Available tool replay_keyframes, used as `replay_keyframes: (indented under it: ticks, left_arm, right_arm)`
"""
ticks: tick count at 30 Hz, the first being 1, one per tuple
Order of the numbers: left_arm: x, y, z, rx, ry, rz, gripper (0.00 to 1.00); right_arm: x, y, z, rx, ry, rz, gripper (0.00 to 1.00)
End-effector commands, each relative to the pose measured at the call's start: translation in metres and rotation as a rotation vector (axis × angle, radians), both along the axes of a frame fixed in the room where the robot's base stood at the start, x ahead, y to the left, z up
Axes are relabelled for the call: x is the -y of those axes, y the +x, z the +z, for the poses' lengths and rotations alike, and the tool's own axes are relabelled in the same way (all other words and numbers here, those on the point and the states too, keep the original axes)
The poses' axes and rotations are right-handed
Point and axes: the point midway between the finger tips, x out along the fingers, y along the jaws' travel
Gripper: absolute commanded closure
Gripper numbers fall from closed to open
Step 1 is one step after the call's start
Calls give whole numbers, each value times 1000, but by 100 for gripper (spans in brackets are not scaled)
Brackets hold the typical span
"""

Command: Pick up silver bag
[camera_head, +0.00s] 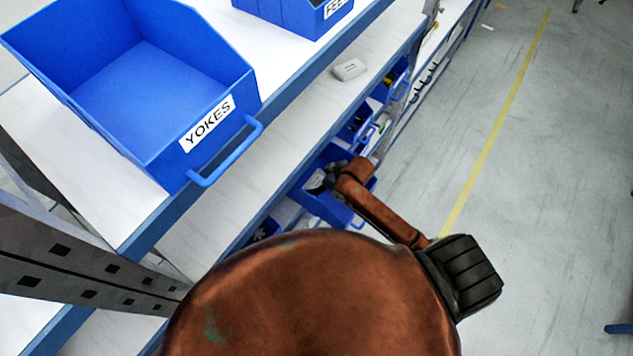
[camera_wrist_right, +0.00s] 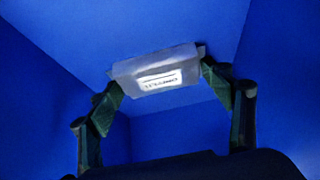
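In the right wrist view the silver bag (camera_wrist_right: 155,70), with a white printed label, lies inside a blue bin. My right gripper (camera_wrist_right: 162,77) has its two dark fingers spread, one at each end of the bag. The fingertips overlap or nearly meet the bag's edges; I cannot tell whether they touch. In the head view my right gripper (camera_head: 328,175) is small and dark, down in a blue bin (camera_head: 323,207) on the lower shelf. The bag is not clear in that view. My left gripper is out of view.
A large blue bin labelled YOKES (camera_head: 190,135) stands on the upper shelf at left, its handle facing out. A small pale case (camera_head: 349,69) lies on the shelf. More blue bins line the lower shelf. The floor (camera_head: 560,180) at right is clear.

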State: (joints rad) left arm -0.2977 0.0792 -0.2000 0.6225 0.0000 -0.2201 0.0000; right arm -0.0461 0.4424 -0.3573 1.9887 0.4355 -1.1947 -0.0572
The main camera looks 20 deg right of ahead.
Motion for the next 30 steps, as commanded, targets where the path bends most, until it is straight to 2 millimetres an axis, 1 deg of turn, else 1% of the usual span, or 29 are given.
replay_keyframes:
  ticks: [1,2,10,18,23,25,29,30]
  left_arm:
    - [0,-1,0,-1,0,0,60]
    - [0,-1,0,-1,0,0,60]
    - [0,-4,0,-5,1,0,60]
    - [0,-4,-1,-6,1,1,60]
    - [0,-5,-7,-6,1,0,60]
    - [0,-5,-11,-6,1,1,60]
    - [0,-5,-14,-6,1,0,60]
    - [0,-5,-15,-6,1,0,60]
  right_arm:
    - [0,0,0,0,0,0,32]
    - [0,0,0,0,0,0,34]
    - [0,0,0,0,0,0,53]
    - [0,0,1,1,1,0,53]
    - [1,-2,4,3,-1,1,53]
    - [2,-3,9,4,-1,2,53]
    - [2,-2,37,8,0,3,53]
    - [2,-1,47,9,-1,3,53]
